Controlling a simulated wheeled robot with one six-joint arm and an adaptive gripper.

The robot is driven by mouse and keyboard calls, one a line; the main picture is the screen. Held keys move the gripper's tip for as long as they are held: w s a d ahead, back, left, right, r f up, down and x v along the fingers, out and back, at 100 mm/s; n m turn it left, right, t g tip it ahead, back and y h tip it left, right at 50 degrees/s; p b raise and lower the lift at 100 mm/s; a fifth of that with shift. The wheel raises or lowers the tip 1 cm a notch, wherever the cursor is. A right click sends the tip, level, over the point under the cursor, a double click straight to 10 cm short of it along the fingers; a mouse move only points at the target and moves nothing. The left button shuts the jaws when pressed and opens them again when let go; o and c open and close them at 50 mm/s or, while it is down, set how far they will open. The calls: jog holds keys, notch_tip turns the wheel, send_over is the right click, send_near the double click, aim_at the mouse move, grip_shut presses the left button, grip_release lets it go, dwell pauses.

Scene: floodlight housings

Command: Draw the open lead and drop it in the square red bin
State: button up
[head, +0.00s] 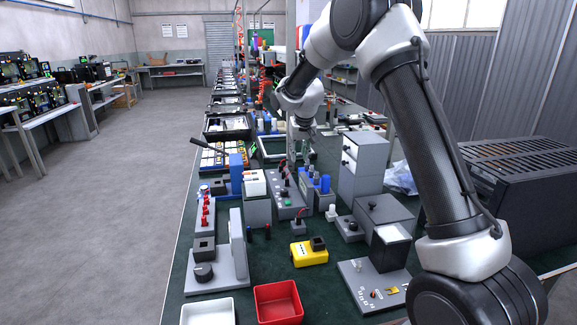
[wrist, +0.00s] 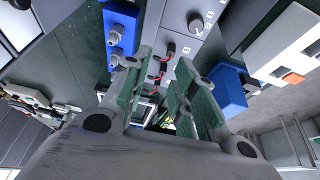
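The square red bin (head: 279,303) stands at the near edge of the green-topped bench and looks empty. My gripper (head: 301,160) points down over a grey panel unit (head: 288,205) in the middle of the bench. In the wrist view its two green-padded fingers (wrist: 163,66) are apart, with nothing gripped between them. Several short red-and-black leads (wrist: 168,50) loop in a row on the grey panel, seen beyond and between the fingertips. Which lead is the open one I cannot tell. A lead with red also stands in a small grey block (head: 299,226).
A white bin (head: 208,312) sits left of the red bin. A yellow meter (head: 309,252) and a grey upright fixture (head: 237,240) stand nearby. Tall grey boxes (head: 362,165) rise right of my gripper. Blue connectors (wrist: 119,31) flank the leads.

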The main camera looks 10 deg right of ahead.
send_near(287, 179)
jog(key=f, duration=0.1)
jog(key=x, duration=0.8)
jog(key=shift+w+f, duration=0.15)
jog(key=shift+w, duration=0.35)
grip_shut()
jog(key=shift+r, duration=2.3)
